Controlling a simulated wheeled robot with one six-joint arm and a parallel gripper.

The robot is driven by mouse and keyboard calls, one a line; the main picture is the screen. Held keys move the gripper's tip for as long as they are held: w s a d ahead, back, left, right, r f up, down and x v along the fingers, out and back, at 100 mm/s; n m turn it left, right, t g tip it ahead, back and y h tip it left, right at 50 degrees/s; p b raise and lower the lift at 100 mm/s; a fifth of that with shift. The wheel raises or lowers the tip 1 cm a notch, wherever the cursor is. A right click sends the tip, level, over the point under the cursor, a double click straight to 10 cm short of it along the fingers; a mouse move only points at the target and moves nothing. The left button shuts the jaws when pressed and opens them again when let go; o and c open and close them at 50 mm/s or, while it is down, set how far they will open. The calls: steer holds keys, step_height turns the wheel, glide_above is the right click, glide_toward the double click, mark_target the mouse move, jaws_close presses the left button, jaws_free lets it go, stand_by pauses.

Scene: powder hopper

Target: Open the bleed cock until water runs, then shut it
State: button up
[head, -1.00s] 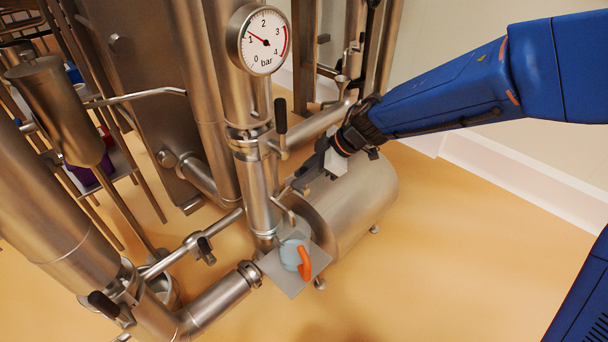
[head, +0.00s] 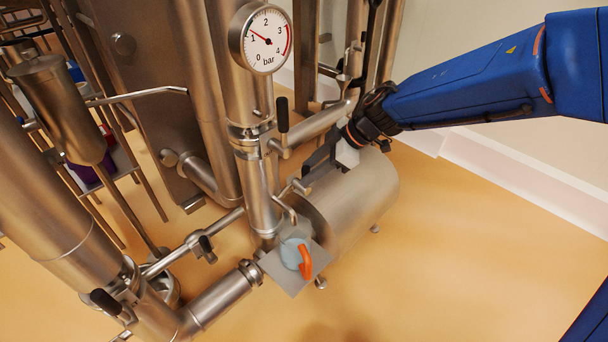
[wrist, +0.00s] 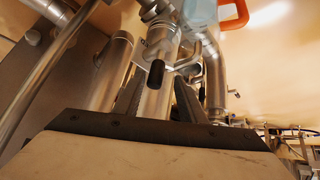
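The bleed cock appears to be the small steel fitting (head: 300,187) with a bent spout (head: 286,212) on the standing pipe, beside the horizontal steel vessel. No running water shows at the spout. A pale blue jug (head: 292,250) with an orange handle stands below it on a grey plate; it also shows at the top of the wrist view (wrist: 202,12). My gripper (head: 308,172) is just behind the fitting. In the wrist view its dark fingers (wrist: 158,98) are apart, with a black grip (wrist: 156,73) seen between them; I cannot tell whether they touch it.
A pressure gauge (head: 261,38) on the tall pipe reads a little above 1 bar. A black-handled valve (head: 283,115) sticks out above my gripper. Another black-handled valve (head: 105,303) is at the lower left. The steel vessel (head: 355,200) is close under my gripper. The floor at right is clear.

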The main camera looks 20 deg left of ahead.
steer(key=v, duration=1.3)
steer(key=shift+d+r, duration=0.15)
steer(key=shift+r, duration=0.1)
